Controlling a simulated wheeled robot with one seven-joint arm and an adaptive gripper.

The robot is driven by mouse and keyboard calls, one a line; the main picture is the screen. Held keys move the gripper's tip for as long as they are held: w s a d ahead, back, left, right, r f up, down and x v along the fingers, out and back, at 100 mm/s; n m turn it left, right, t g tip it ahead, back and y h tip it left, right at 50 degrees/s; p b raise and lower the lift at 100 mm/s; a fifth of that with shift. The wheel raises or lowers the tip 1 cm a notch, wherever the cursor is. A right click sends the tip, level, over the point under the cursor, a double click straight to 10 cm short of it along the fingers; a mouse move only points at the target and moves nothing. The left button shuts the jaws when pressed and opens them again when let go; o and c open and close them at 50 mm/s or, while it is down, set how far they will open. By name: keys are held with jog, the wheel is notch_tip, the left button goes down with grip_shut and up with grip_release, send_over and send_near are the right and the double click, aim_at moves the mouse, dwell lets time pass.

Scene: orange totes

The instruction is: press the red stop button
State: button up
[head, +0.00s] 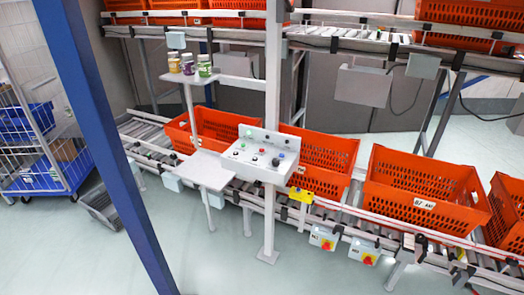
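A white control panel (232,163) is mounted on a post in the middle of the head view. It carries several small buttons and knobs, among them a green one (249,133), a small red one (254,158) and a dark one (275,162). The labels are too small to read, so I cannot tell which red control is the stop button. My gripper is not in view.
Orange totes (424,205) line the roller conveyor behind the panel. A white shelf (203,171) juts out at the panel's left. A blue post (105,140) crosses the left foreground. A wire trolley (38,140) stands far left. The floor (225,270) in front is clear.

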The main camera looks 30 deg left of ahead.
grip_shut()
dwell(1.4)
